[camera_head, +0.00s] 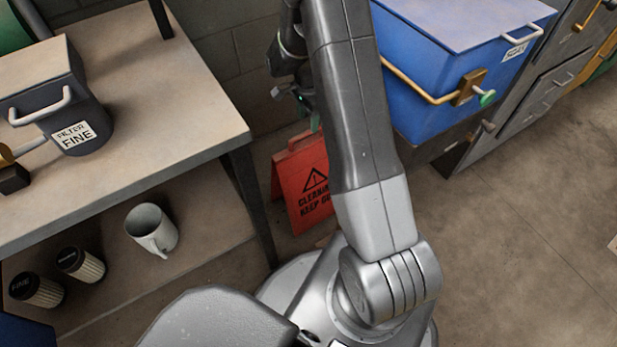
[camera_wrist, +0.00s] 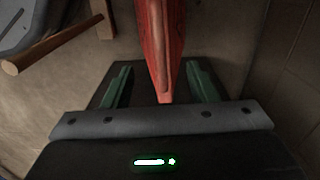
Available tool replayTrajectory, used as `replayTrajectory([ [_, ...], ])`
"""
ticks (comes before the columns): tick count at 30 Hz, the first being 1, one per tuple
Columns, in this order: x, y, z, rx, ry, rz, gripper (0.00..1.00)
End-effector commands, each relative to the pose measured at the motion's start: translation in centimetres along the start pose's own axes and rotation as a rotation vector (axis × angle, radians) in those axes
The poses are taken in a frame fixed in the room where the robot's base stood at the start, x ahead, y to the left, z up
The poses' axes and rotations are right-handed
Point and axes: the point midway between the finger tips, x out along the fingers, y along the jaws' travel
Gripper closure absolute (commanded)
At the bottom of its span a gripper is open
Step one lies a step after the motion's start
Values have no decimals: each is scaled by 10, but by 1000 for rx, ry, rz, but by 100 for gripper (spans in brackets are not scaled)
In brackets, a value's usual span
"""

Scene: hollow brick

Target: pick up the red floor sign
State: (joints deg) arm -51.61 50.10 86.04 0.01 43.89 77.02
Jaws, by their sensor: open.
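The red floor sign (camera_head: 301,184) stands on the floor between the table and the blue bin, near the back wall. It bears a black warning triangle and lettering, and my arm hides its right side. In the wrist view the sign (camera_wrist: 160,40) shows as a narrow red shape, its near end between the two green fingers of my gripper (camera_wrist: 160,88). The fingers are open, with a gap on each side of the sign.
A table (camera_head: 180,75) stands at left, with a dark filter container (camera_head: 60,95) on top. A white mug (camera_head: 152,230) and two small filters lie on its lower shelf. A blue bin (camera_head: 440,60) with a yellow rail is at right. Floor at right is clear.

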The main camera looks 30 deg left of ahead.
Motion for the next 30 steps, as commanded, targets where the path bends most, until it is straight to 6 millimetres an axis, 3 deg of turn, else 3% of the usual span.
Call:
replayTrajectory([
  [1, 15, 1, 0, 0, -1, 3, 47],
  [3, 26, 1, 0, 0, 0, 2, 47],
  [13, 48, 0, 0, -1, 0, 1, 47],
  [21, 88, 0, 2, 0, 0, 2, 47],
  [29, 92, -1, 2, -1, 0, -1, 47],
  [30, 92, -1, 2, -1, 0, -1, 51],
])
